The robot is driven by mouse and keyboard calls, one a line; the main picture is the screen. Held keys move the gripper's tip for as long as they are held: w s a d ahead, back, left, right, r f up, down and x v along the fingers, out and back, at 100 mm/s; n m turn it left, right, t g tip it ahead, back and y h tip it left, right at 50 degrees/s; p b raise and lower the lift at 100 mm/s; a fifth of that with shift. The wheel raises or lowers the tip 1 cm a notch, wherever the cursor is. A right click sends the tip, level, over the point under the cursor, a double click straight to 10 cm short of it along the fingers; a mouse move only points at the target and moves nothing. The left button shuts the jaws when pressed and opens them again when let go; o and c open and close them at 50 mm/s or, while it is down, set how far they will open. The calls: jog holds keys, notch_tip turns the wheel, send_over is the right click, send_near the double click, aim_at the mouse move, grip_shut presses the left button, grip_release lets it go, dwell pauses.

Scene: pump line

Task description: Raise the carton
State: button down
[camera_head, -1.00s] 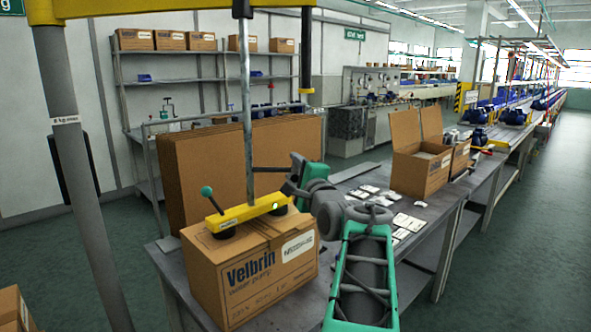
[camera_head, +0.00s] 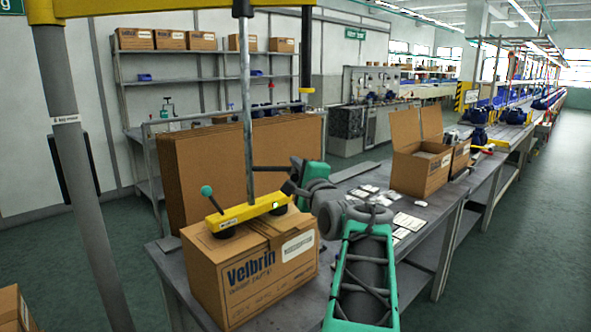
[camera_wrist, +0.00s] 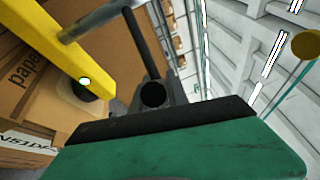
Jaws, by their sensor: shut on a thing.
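The carton (camera_head: 252,277) is a closed brown box marked Velbrin, standing on the grey workbench. A yellow lifter bar (camera_head: 248,212) with dark suction cups lies on its top and hangs from a grey vertical hoist tube (camera_head: 246,110). A lever with a teal ball (camera_head: 206,191) stands at the bar's left end. My gripper (camera_head: 287,188) is at the bar's right end, shut on what seems to be the lifter's handle; the fingers are largely hidden. The wrist view shows the yellow bar (camera_wrist: 50,42), a suction cup (camera_wrist: 88,90) and a dark handle part (camera_wrist: 140,45) close by.
Flat brown cardboard sheets (camera_head: 200,170) stand behind the carton. An open carton (camera_head: 418,172) and small white packets (camera_head: 408,221) are on the bench to the right. A grey post (camera_head: 85,190) rises at the left. Shelves line the back wall.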

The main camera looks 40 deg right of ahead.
dwell(0.7)
notch_tip(320, 180, up, 8)
jog(key=p, duration=0.4)
jog(key=shift+f, duration=0.4)
jog(key=c, duration=1.3)
grip_release()
jog(key=shift+f, duration=0.1)
jog(key=b+v, duration=0.1)
jog(key=v, duration=0.6)
jog(key=shift+s, duration=0.4)
